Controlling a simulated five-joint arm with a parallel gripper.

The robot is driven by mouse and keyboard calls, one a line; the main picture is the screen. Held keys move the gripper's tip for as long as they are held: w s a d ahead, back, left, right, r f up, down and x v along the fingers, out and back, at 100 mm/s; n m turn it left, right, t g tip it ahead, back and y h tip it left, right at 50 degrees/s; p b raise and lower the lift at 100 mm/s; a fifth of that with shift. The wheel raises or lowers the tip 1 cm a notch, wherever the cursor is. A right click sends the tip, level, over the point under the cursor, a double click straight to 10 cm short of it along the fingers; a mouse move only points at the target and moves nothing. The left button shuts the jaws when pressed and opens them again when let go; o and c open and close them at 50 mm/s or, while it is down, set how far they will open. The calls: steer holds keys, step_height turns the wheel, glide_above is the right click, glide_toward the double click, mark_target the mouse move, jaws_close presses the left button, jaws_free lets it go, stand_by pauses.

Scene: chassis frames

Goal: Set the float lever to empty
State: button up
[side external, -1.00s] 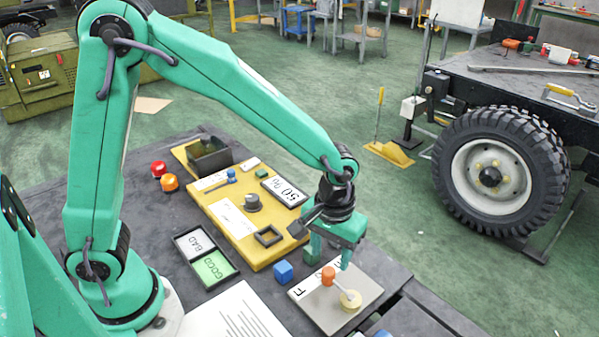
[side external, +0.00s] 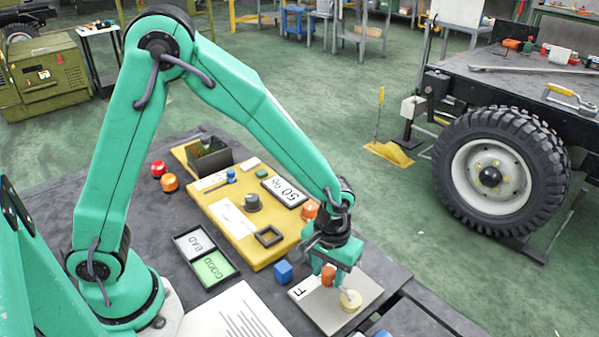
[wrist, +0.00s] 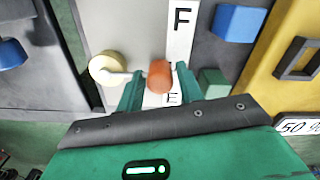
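The float lever has an orange float (side external: 328,277) joined by a thin rod to a cream pivot disc (side external: 350,300) on a grey plate (side external: 340,317). In the wrist view the float (wrist: 160,76) lies beside the white label strip (wrist: 182,40), nearer the E than the F; the pivot disc (wrist: 107,69) is at its left. My gripper (wrist: 158,78) is open, with one finger on each side of the float and visible gaps between. In the side view my gripper (side external: 330,272) is low over the plate and hides the E.
A blue block (side external: 283,271) lies beside the plate. A green block (wrist: 213,84) is close to my right finger in the wrist view. The yellow board (side external: 262,262) and the BAD/GOOD tray (side external: 207,257) lie further left.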

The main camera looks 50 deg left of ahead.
jaws_close()
steer(key=shift+w, duration=0.2)
steer(key=shift+w+d+m, duration=0.1)
steer(key=shift+w+m, duration=0.3)
steer(key=shift+m, duration=0.45)
steer(key=shift+w+d+m, duration=0.1)
steer(key=shift+w+m, duration=0.3)
steer(key=shift+m, duration=0.45)
steer(key=shift+w+d+m, duration=0.25)
steer(key=shift+w+m, duration=0.5)
steer(key=shift+m, duration=0.65)
steer(key=shift+o, duration=1.8)
jaws_free()
steer(key=shift+r, duration=0.15)
